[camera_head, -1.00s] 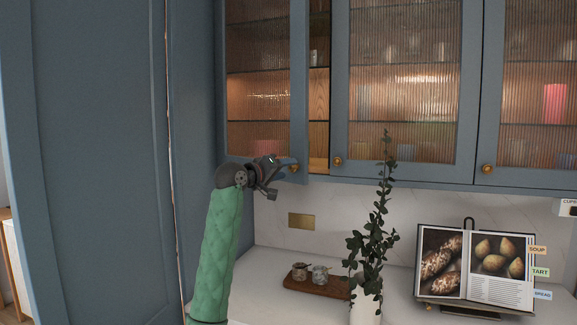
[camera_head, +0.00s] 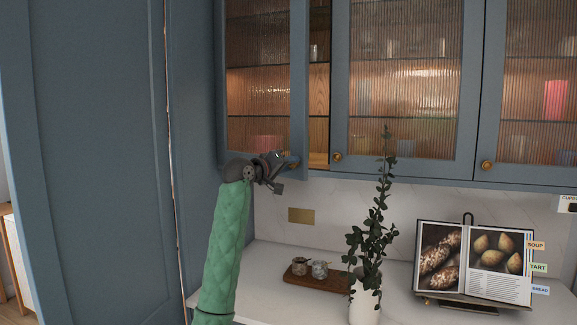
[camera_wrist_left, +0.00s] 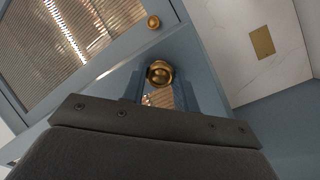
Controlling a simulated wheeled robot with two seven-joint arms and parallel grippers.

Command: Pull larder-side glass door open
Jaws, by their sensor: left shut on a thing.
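The larder-side glass door (camera_head: 262,95) is the leftmost upper door, with ribbed glass in a blue frame. It stands ajar, with a gap along its right edge that shows the wooden cabinet inside (camera_head: 319,90). Its brass knob (camera_head: 293,162) is at the lower right corner of the frame. My left gripper (camera_head: 283,172) is at this knob, its jaws shut on it. In the left wrist view the knob (camera_wrist_left: 160,73) sits between the fingers. My right gripper is not in view.
The middle glass door (camera_head: 405,90) and right glass door (camera_head: 540,90) are shut. A tall blue panel (camera_head: 100,160) stands at the left. Below, the counter holds a wooden board with jars (camera_head: 317,283), a vase with a plant (camera_head: 365,300) and an open cookbook (camera_head: 474,262).

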